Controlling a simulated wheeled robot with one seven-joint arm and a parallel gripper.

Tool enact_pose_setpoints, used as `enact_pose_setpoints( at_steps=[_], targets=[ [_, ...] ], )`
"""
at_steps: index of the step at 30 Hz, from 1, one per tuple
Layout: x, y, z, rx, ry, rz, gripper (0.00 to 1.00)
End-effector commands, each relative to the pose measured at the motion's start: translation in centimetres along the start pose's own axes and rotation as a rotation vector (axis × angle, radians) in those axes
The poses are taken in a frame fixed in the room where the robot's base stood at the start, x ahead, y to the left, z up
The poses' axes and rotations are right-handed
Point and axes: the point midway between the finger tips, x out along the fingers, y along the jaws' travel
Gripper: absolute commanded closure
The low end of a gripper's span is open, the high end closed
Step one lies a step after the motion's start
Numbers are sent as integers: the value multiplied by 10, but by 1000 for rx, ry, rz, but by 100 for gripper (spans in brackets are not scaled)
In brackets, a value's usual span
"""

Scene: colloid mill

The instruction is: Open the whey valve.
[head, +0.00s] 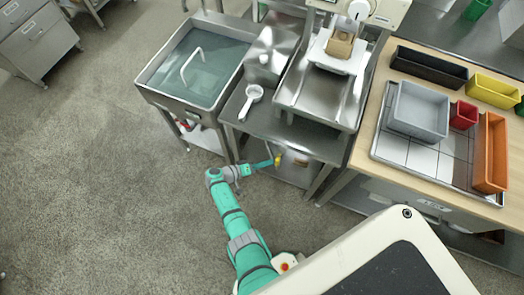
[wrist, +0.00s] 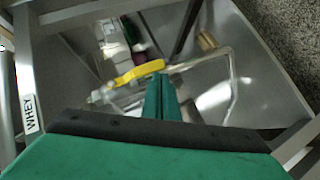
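The whey valve shows in the wrist view as a yellow lever handle (wrist: 138,72) on a metal pipe fitting, under a steel table. A WHEY label (wrist: 30,113) is on the frame at the left. My gripper (wrist: 162,80) has its two green fingers together, with only a thin line between them. The fingertips are close to the right end of the yellow handle; I cannot tell whether they touch it. In the head view my gripper (head: 273,162) reaches the yellow handle (head: 279,159) below the table's front edge. The valve body is mostly hidden there.
A steel table (head: 290,135) with a white scoop (head: 251,99) stands above the valve. A bent metal rod (wrist: 232,85) is right of my fingers. A sink (head: 160,87) stands left and a wooden bench (head: 365,150) with bins right.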

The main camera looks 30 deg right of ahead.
Motion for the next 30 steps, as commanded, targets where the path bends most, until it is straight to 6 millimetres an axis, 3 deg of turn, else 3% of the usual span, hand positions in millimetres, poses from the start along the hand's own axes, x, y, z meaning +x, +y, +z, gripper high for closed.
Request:
enact_pose_setpoints(
  at_steps=[25, 30],
  targets=[
    [6, 0, 7, -1, -6, 1, 100],
    [-1, -4, 1, 1, -4, 1, 100]
  ],
)
